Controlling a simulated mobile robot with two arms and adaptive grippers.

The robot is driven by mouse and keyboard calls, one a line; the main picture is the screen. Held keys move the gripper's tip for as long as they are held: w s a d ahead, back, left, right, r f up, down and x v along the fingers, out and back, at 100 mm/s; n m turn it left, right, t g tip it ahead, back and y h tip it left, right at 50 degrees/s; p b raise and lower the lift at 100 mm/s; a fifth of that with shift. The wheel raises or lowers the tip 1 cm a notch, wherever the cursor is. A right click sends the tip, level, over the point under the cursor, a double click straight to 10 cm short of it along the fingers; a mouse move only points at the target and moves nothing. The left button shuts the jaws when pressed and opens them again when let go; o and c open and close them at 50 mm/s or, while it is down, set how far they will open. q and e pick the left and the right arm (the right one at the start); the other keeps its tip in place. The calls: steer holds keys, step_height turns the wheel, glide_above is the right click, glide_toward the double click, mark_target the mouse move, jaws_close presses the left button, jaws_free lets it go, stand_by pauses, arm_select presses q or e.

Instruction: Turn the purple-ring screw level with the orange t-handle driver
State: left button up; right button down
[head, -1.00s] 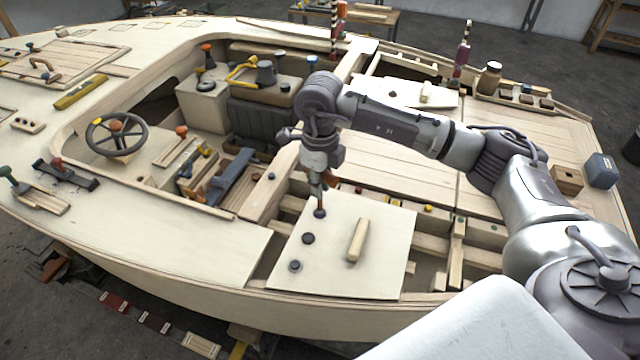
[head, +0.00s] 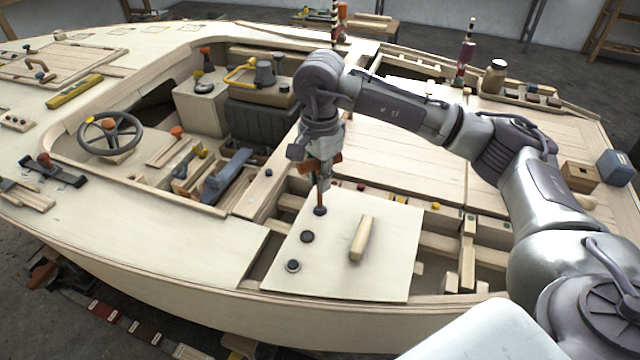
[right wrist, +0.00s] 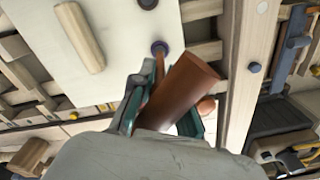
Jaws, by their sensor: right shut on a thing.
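The orange t-handle driver (head: 333,161) is in my right gripper (head: 320,163), which is shut on its handle. In the right wrist view the handle (right wrist: 183,88) lies between the finger pads of the gripper (right wrist: 165,112). The driver's shaft points down to the purple-ring screw (head: 320,210) at the far-left corner of the pale panel (head: 385,265). The screw also shows in the right wrist view (right wrist: 159,47), with the shaft end at it. I cannot tell how far the tip is seated, or whether the screw is level. My left gripper is out of view.
Two dark screws (head: 307,237) (head: 293,266) sit along the panel's left edge. A wooden bar handle (head: 361,238) stands on the panel. Open framed bays (head: 440,245) lie to its right. The cockpit with a steering wheel (head: 111,133) is at left.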

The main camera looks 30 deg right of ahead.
steer(key=n+b, duration=0.1)
steer(key=n, duration=0.2)
steer(key=shift+f, duration=0.15)
steer(key=shift+n+b, duration=0.4)
steer(key=shift+n, duration=0.5)
steer(key=shift+n+b, duration=0.4)
steer(key=shift+n, duration=1.2)
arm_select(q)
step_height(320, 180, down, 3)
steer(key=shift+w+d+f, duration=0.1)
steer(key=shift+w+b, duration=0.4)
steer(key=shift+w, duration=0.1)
arm_select(e)
steer(key=shift+f, duration=0.2)
